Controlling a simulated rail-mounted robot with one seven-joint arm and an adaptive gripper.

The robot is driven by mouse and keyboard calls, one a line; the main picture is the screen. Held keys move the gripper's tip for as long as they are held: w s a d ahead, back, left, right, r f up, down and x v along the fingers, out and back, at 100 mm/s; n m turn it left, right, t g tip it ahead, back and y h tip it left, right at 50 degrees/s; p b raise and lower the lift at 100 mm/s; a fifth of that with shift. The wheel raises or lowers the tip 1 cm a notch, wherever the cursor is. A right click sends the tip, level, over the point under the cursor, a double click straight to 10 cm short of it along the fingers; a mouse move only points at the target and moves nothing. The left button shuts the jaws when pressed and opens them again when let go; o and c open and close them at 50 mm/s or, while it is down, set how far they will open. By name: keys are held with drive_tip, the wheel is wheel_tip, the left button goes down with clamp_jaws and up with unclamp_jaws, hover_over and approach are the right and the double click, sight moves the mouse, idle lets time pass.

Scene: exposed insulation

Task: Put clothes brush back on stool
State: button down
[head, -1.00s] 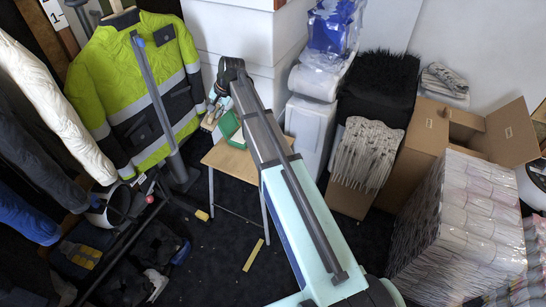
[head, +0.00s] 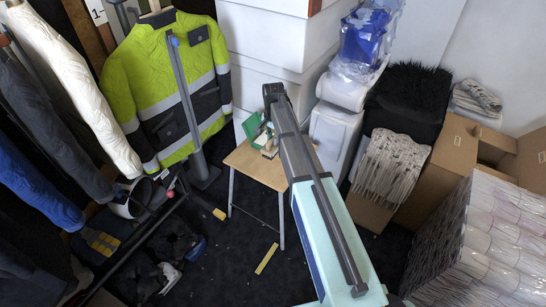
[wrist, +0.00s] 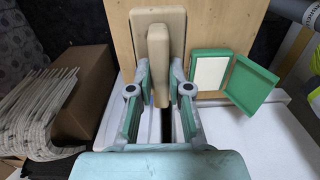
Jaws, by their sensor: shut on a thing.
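The clothes brush is a beige wooden block with a narrower grip in the wrist view (wrist: 158,65). My gripper (wrist: 160,78) is shut on it, with one finger on each side. In the head view the gripper (head: 267,141) is over the stool, partly hidden by my arm. The stool (head: 245,163) has a light wooden top and thin metal legs; its top fills the background behind the brush in the wrist view (wrist: 115,22). I cannot tell whether the brush touches the top.
An open green box (wrist: 250,82) with a pale inside lies on the stool beside the brush. A hi-vis jacket (head: 165,75) hangs to the left, white boxes (head: 270,40) stand behind, and a white bin (head: 333,135) and cardboard box (head: 450,160) are to the right.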

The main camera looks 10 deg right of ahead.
wheel_tip(320, 180, down, 11)
drive_tip(key=shift+f+p, duration=0.1)
drive_tip(key=shift+p, duration=0.35)
drive_tip(key=shift+f, duration=0.4)
drive_tip(key=c, duration=1.1)
unclamp_jaws()
